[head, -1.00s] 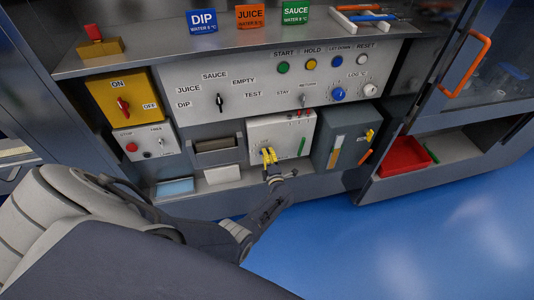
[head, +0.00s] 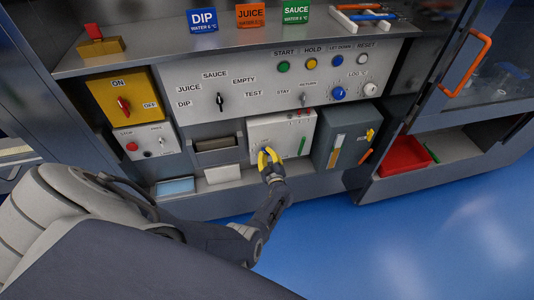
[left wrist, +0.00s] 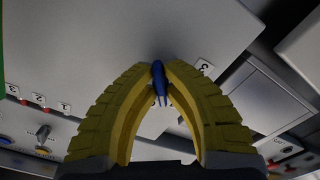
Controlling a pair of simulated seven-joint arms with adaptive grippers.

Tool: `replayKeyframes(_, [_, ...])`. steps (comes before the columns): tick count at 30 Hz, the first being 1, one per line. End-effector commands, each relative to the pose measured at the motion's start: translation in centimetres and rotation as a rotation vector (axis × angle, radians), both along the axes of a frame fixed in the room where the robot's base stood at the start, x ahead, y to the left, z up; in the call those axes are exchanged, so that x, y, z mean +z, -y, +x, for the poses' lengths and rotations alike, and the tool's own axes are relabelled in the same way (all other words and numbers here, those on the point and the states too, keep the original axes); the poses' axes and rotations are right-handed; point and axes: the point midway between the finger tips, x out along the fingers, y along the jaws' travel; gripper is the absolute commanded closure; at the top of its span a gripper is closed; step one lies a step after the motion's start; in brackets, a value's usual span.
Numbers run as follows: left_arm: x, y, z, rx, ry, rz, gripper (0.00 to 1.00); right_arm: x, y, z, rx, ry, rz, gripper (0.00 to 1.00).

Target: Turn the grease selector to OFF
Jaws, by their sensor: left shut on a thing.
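The white box (head: 282,125) stands low under the main panel, with small red marks along its top and a green strip at its right. My left gripper (head: 268,153) is at its front face, lower left. In the left wrist view the yellow fingertips of my left gripper (left wrist: 158,68) are shut on a slim blue selector handle (left wrist: 159,84) on a pale panel. Dark lettering beside it is partly hidden by a finger, so the setting cannot be read. My right gripper is not in view.
A grey box with a yellow lever (head: 370,135) stands close to the right of the white box. A yellow ON/OFF switch panel (head: 124,97) is at left. A red tray (head: 403,156) lies in the open drawer at right. Blue floor in front is clear.

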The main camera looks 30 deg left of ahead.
Motion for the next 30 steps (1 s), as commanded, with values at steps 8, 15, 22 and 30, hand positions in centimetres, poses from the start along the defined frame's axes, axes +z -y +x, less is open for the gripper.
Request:
replayKeyframes(8, [-0.11, 0.06, -0.01, -0.002, -0.182, 0.179, 1.0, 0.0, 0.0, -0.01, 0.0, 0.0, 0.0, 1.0])
replayKeyframes(15, [-0.16, 0.06, -0.06, -0.004, -0.311, 0.305, 1.0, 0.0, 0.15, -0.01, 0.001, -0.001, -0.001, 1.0])
replayKeyframes(22, [-0.16, -0.01, -0.12, -0.003, -0.394, 0.389, 1.0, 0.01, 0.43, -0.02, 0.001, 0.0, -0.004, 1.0])
replayKeyframes(30, [-0.2, -0.09, -0.19, -0.003, -0.44, 0.435, 1.0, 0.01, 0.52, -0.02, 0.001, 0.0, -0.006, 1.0])
